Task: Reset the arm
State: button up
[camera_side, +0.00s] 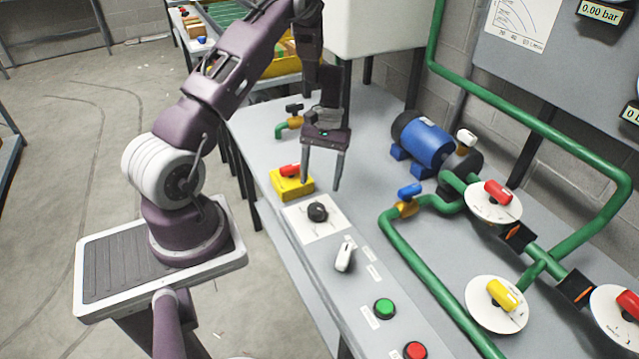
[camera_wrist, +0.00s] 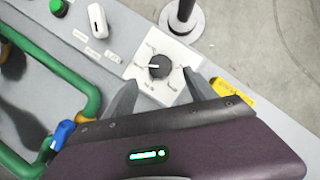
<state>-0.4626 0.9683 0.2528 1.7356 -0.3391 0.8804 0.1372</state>
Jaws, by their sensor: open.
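My gripper (camera_side: 321,184) hangs from my arm above the grey bench (camera_side: 255,140), fingers pointing down, open and empty. In the side view it is above and behind the black knob (camera_side: 317,211) on its white dial plate. In the wrist view the knob (camera_wrist: 159,66) shows ahead of the fingertips (camera_wrist: 165,88), with clear space between the fingers. The yellow box with a red top (camera_side: 292,182) is just left of the fingers in the side view.
A white switch lever (camera_side: 345,254), a green button (camera_side: 384,308) and a red button (camera_side: 415,350) line the bench front. A blue motor (camera_side: 425,142) and green pipes (camera_side: 405,255) with coloured valve handles take up the right side. Open floor (camera_side: 60,200) is at left.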

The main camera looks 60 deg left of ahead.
jog(key=s+d+r+m+t+y, duration=0.1)
jog(key=d+r, duration=0.3)
jog(key=r, duration=0.4)
jog(key=d+r+m+t, duration=0.2)
jog(key=d+r, duration=0.2)
jog(key=r, duration=0.3)
jog(key=s+d+r+m+t+y, duration=0.1)
jog(key=d+r, duration=0.4)
jog(key=r, duration=0.3)
jog(key=s+d+r+m+t, duration=0.2)
jog(key=s+d+r, duration=0.1)
jog(key=s, duration=0.4)
jog(key=s+d+r+m+t+y, duration=0.1)
jog(key=s+d+r+m+t, duration=0.1)
jog(key=s, duration=0.5)
jog(key=shift+s+d+r+m+t, duration=0.45)
jog(key=shift+d+r, duration=0.2)
jog(key=shift+d, duration=0.35)
